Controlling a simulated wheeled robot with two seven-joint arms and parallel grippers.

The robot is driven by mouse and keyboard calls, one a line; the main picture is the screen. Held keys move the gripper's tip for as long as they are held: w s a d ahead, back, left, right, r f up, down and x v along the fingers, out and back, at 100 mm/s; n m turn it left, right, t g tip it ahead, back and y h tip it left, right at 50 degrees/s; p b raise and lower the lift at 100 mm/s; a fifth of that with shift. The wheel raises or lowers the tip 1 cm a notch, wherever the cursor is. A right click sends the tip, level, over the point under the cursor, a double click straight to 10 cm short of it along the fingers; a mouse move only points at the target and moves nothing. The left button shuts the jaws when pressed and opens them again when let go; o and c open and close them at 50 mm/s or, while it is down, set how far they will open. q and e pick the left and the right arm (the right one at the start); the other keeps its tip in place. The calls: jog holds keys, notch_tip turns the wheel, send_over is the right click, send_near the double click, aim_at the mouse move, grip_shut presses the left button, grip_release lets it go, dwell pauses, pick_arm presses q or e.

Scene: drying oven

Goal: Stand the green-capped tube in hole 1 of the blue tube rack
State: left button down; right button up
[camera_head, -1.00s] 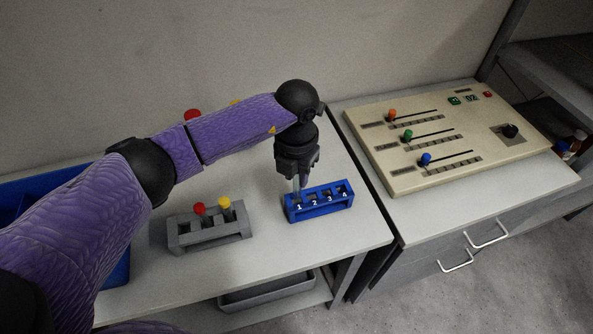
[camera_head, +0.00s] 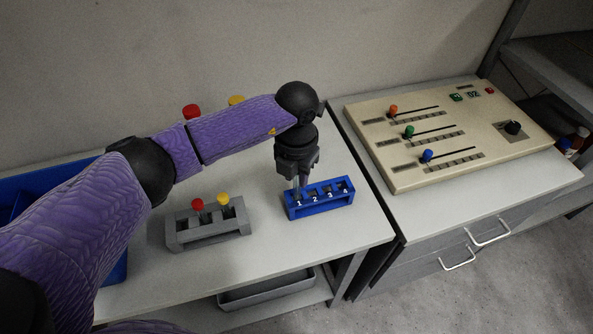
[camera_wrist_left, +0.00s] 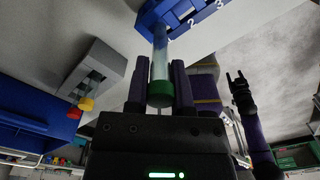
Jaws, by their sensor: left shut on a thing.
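The blue tube rack (camera_head: 320,207) stands on the bench with holes numbered 1 to 4; it also shows at the top of the left wrist view (camera_wrist_left: 180,18). My left gripper (camera_head: 300,178) is above the rack's hole 1 end, pointing down. It is shut on the green-capped tube (camera_wrist_left: 159,60), whose green cap (camera_wrist_left: 160,95) sits between the fingers. The clear tube reaches to the rack at the hole 1 end; how deep its tip sits is hidden. My right gripper (camera_wrist_left: 236,78) shows in the left wrist view, empty with fingers apart.
A grey rack (camera_head: 210,232) with a red-capped and a yellow-capped tube stands left of the blue rack. A beige slider panel (camera_head: 445,135) lies at the right. A blue bin (camera_head: 115,270) is at the left, partly behind my arm. Bench around the blue rack is clear.

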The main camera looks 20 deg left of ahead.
aim_at(297, 198)
pick_arm(q)
jog(key=shift+f+b, duration=1.6)
jog(key=shift+f, duration=0.7)
jog(key=shift+c, duration=2)
grip_release()
notch_tip(297, 198, up, 10)
jog(key=shift+r+p, duration=0.1)
jog(key=shift+p, duration=0.9)
